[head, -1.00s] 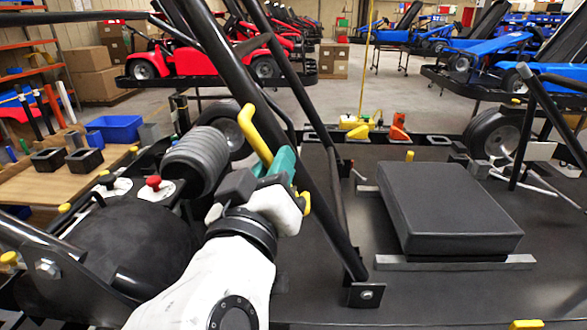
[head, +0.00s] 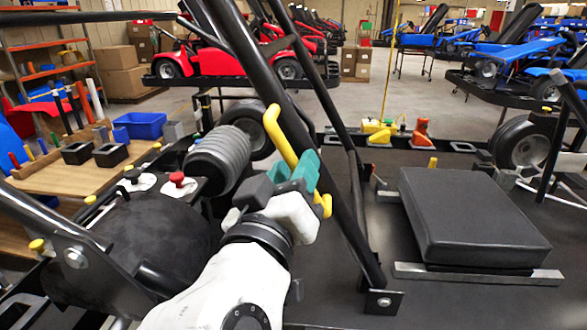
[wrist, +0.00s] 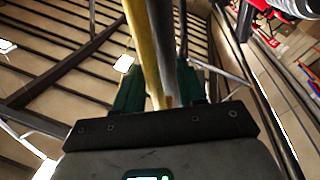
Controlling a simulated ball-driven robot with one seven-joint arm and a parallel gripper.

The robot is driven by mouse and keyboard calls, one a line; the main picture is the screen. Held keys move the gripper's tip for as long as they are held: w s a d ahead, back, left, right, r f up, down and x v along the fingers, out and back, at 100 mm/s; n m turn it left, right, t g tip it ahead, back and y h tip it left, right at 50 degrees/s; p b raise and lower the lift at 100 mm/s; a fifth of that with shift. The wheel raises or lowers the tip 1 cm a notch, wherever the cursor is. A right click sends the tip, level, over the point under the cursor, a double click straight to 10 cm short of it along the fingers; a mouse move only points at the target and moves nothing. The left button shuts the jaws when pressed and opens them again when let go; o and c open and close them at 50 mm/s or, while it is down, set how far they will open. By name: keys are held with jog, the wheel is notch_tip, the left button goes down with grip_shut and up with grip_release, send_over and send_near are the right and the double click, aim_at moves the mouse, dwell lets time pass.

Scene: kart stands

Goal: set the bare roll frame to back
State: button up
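The roll frame (head: 345,215) is a bare black tube frame. In the head view it leans up and to the left from a bolted foot on the deck of the near kart. A bent yellow handle (head: 277,130) is fixed to its tube. My gripper (head: 306,172), with green fingers, closes around the middle of this handle, and the handle's ends show above and below it. In the wrist view, the yellow handle (wrist: 141,45) runs down between the green fingers, beside a grey tube. The fingers' exact contact is partly hidden there.
A black seat pad (head: 470,220) lies on the deck right of the frame. A dark ribbed cylinder (head: 218,160) and a red knob (head: 177,178) sit to the left. A wooden bench (head: 60,178) with blue bin (head: 140,125) stands farther left. Karts stand behind.

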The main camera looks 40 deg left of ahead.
jog(key=v, duration=1)
jog(key=shift+s, duration=0.1)
